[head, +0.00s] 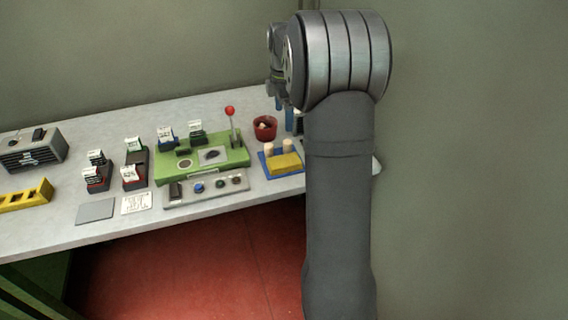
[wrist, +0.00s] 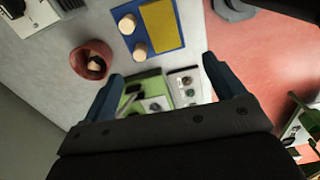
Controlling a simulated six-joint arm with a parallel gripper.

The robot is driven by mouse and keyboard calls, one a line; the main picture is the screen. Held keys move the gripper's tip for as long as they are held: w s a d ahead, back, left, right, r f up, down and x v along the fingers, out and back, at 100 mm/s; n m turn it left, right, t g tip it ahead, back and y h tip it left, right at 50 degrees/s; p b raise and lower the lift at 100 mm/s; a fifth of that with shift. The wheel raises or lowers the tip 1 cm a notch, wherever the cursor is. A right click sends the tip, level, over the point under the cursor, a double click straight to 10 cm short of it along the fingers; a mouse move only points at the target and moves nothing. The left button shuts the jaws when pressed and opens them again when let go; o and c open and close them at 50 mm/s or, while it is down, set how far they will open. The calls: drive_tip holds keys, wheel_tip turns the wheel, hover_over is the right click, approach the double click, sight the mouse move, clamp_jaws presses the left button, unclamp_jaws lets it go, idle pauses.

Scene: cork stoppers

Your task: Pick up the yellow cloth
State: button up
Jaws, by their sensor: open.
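In the wrist view the cloth (wrist: 162,27) is a yellow rectangle near the top, on the blue tray (wrist: 148,53). Two cork stoppers (wrist: 127,23) stand on the tray beside it. My gripper (wrist: 162,68) is open and empty, with its blue fingers apart. The cloth appears beyond the fingertips, apart from them. In the head view my arm hides most of the gripper; only bits of blue finger show behind the tray.
A red cup (head: 265,128) with a cork inside stands behind the tray. A green machine (head: 200,157) with a red-knobbed lever (head: 231,112) and a grey control panel (head: 206,188) stand to the left. The table's front edge lies close to the tray, above the red floor (head: 200,265).

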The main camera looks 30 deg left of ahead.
hover_over(284, 160)
drive_tip(key=shift+n, duration=0.3)
wheel_tip(284, 160, down, 12)
drive_tip(key=shift+w+a+f, duration=0.1)
drive_tip(key=shift+f, duration=2.6)
drive_tip(key=c, duration=1.1)
drive_tip(key=shift+o, duration=0.2)
drive_tip(key=shift+r, duration=0.1)
wheel_tip(284, 160, up, 4)
drive_tip(key=shift+f, duration=0.1)
drive_tip(key=d+r, duration=0.7)
drive_tip(key=d, duration=0.5)
drive_tip(key=shift+w, duration=0.15)
